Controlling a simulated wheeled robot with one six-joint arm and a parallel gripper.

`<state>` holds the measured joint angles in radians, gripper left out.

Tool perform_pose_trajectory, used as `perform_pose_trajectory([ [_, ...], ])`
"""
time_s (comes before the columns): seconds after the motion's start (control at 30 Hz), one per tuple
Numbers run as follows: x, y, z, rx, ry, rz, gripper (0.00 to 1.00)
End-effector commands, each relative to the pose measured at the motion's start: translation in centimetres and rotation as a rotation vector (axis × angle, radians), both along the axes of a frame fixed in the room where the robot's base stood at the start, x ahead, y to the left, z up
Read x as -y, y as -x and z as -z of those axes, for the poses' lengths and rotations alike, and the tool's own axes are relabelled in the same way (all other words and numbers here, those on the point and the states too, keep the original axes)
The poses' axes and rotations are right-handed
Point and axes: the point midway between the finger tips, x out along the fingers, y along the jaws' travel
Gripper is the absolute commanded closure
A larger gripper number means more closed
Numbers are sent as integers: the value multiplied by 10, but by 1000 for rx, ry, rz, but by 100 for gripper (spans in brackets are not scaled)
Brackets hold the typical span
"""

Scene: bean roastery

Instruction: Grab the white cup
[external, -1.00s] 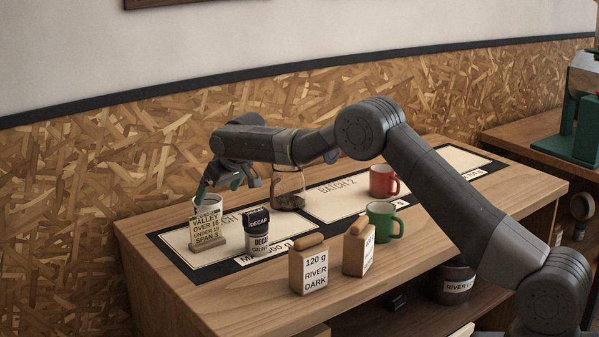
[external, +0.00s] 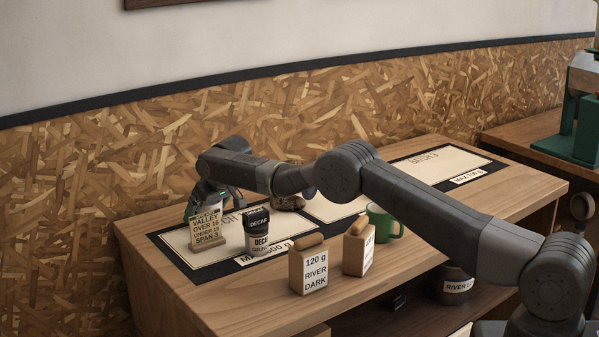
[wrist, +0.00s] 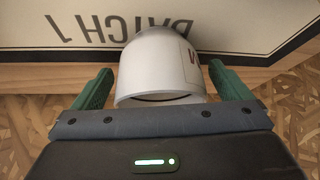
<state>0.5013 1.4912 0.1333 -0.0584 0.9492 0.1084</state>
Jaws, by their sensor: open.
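The white cup (wrist: 160,60) is in the middle of the wrist view, with a small dark red-edged mark on its side. My gripper (wrist: 160,70) is open, one green finger on each side of the cup. There is a slight gap at the left finger; on the right I cannot tell whether it touches. In the external view my gripper (external: 204,200) is low at the left end of the table, behind a small sign card (external: 208,226). The cup is hidden there by the gripper and the card.
A decaf tin (external: 256,232) stands just right of the card. Two labelled bags, one reading River Dark (external: 315,272), stand near the front edge. A green mug (external: 380,222) is further right, partly behind my arm. The mat's right end (external: 432,166) is clear.

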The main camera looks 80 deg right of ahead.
Motion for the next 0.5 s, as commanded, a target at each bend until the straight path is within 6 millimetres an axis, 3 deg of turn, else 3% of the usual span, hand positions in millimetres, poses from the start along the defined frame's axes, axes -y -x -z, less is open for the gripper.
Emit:
perform_pose_trajectory([
  [0.43, 3, -4, 8, 1, 1, 0, 3],
  [0.5, 3, -4, 8, 1, 1, 0, 13],
])
